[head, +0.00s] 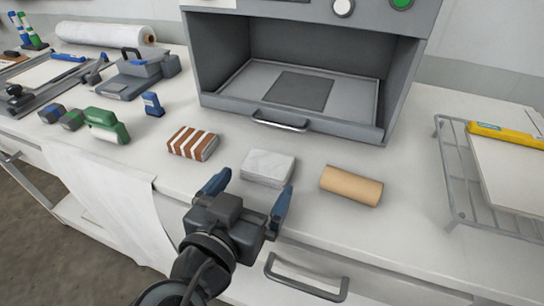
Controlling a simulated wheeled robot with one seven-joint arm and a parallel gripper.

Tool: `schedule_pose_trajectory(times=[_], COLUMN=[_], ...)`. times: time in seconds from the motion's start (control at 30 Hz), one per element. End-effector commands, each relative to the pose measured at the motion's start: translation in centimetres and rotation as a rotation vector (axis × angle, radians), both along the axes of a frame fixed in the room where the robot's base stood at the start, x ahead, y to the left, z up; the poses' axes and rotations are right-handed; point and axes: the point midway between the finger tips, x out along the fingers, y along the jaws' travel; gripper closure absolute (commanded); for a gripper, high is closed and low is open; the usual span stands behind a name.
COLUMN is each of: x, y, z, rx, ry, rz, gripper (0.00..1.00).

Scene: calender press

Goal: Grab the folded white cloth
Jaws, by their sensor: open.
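The folded white cloth (268,167) lies flat on the white counter in front of the grey press, as a small pale block. My gripper (248,193) is open, its two blue fingers spread apart just on the near side of the cloth. Nothing shows between the fingers except the counter and the cloth beyond them. The left finger stands near the cloth's left front corner, and the right finger near its right front corner. I cannot tell whether either finger touches it.
A brown-and-white striped block (192,143) lies left of the cloth, and a tan cylinder (351,186) lies right. The press (290,122) with its handle stands behind. A wire rack (459,190) is at the right. Green and blue tools (106,125) lie at the left.

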Motion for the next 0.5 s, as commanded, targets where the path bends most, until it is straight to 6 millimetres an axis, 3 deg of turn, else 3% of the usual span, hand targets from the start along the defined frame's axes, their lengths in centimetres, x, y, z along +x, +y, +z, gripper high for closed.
schedule_pose_trajectory(times=[0.5], x=[5.7], y=[-1.8], z=[-0.8], rx=[-0.001], ry=[0.001], rz=[-0.003], gripper=[0.0])
